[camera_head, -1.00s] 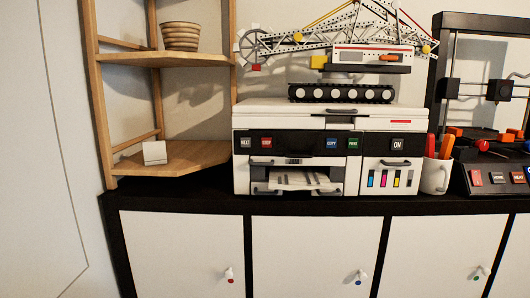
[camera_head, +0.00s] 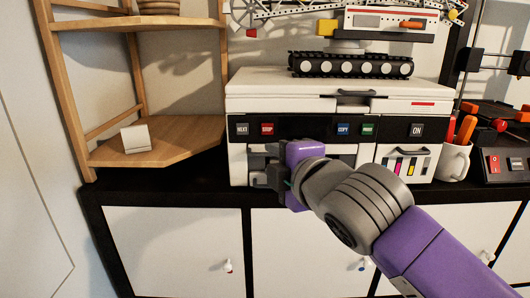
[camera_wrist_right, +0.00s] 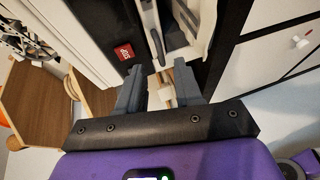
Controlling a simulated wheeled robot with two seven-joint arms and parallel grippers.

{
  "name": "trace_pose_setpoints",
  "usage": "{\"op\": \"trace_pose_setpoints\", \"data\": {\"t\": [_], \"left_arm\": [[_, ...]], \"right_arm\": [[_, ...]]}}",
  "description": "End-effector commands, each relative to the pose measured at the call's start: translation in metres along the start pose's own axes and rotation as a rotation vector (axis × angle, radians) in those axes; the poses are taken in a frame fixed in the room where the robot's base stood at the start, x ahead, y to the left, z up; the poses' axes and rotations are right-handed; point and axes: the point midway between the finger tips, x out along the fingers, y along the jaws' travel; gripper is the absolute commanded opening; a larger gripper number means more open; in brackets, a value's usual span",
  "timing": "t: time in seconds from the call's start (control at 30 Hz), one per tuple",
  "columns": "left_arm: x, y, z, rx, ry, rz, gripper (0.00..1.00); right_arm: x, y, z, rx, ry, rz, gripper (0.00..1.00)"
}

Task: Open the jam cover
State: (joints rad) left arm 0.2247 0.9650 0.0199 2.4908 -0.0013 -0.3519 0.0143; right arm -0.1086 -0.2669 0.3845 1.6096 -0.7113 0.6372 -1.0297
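The white and black printer (camera_head: 300,104) stands on the cabinet top. I cannot tell for certain which part is the jam cover; a front panel (camera_head: 345,150) sits below the button strip, and my right arm hides much of it. My right gripper (camera_head: 266,170) is at the left part of the printer's front, below the red STOP button (camera_head: 267,129). In the right wrist view the gripper (camera_wrist_right: 158,82) has its two grey fingers apart, with pale printer parts beyond the gap. I cannot tell whether they touch anything. My left gripper is not in view.
A crane model on tracks (camera_head: 350,65) stands on the printer. A wooden shelf (camera_head: 180,140) with a small white block (camera_head: 135,138) is at left. A white mug (camera_head: 455,160) with orange-handled tools stands at right. White cabinet doors (camera_head: 175,250) are below.

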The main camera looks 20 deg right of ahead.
Motion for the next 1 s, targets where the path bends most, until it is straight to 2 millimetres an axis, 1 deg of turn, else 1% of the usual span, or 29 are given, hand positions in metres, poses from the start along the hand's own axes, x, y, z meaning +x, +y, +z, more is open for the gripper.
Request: {"op": "trace_pose_setpoints", "data": {"t": [0.03, 0.1, 0.23, 0.4, 0.63, 0.8, 0.87, 1.0], "left_arm": [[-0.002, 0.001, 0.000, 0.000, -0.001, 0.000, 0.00], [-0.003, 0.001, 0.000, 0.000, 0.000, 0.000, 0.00], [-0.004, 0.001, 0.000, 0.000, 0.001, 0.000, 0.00], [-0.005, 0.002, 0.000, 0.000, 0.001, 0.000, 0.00], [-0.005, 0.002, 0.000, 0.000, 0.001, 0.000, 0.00], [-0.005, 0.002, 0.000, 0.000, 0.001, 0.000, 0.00], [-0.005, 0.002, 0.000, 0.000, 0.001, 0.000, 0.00], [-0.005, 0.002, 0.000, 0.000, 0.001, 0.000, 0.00]], "right_arm": [[0.010, 0.000, 0.000, -0.001, 0.000, -0.002, 0.35], [0.021, 0.000, 0.000, 0.000, 0.000, -0.004, 0.35], [0.037, 0.000, -0.001, 0.000, 0.002, -0.003, 0.35], [0.045, 0.000, 0.000, 0.001, 0.001, 0.000, 0.35], [0.045, 0.000, 0.000, 0.001, 0.001, 0.000, 0.35], [0.045, 0.000, 0.000, 0.001, 0.001, 0.000, 0.09], [0.045, 0.000, 0.000, 0.001, 0.002, 0.000, 0.00], [0.045, 0.000, 0.000, 0.001, 0.001, 0.000, 0.00]]}}
